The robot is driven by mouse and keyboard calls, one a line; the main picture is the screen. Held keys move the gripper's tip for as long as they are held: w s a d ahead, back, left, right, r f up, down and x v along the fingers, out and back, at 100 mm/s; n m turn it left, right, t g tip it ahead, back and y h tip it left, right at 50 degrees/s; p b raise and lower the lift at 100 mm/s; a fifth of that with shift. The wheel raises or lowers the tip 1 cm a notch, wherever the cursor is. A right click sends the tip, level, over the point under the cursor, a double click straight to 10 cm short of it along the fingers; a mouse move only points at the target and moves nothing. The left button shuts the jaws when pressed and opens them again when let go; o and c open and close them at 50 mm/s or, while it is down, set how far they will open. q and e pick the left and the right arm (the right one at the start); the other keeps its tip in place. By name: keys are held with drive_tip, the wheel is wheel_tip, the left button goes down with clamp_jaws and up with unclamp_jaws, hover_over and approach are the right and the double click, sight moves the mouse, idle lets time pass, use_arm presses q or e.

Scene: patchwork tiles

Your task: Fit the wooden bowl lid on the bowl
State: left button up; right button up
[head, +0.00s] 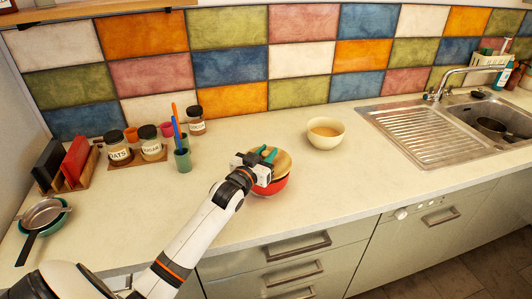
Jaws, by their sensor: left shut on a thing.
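The round wooden lid (283,165) is tan and is over the red bowl (273,189) on the front part of the counter. The lid looks tilted, and I cannot tell whether it touches the bowl's rim. My left gripper (265,154), with teal fingertips, is shut on the lid near its upper middle. The gripper and wrist hide the left part of the lid and some of the bowl. My right gripper is not in view.
A cream bowl (326,133) stands behind and right. A green cup with utensils (183,160), jars (119,148), a rack (74,163) and a colander (43,213) are on the left. The sink (486,122) is at the right. Counter between cream bowl and cup is mostly clear.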

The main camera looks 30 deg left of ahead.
use_arm(q)
drive_tip(key=shift+p, duration=0.45)
idle(1.0)
drive_tip(key=shift+f+b, duration=0.55)
drive_tip(key=shift+f, duration=0.35)
drive_tip(key=o, duration=1.1)
drive_tip(key=shift+s+f, duration=0.1)
drive_tip(key=shift+s, duration=0.45)
drive_tip(key=shift+s+d+b, duration=0.15)
drive_tip(key=shift+s+b, duration=0.15)
drive_tip(key=shift+s, duration=1.5)
drive_tip(key=shift+s+d+b, duration=0.15)
drive_tip(key=shift+s+b, duration=0.1)
drive_tip(key=shift+s, duration=1.6)
drive_tip(key=shift+s+d+b, duration=0.15)
drive_tip(key=shift+s+b, duration=0.15)
drive_tip(key=shift+s, duration=1.5)
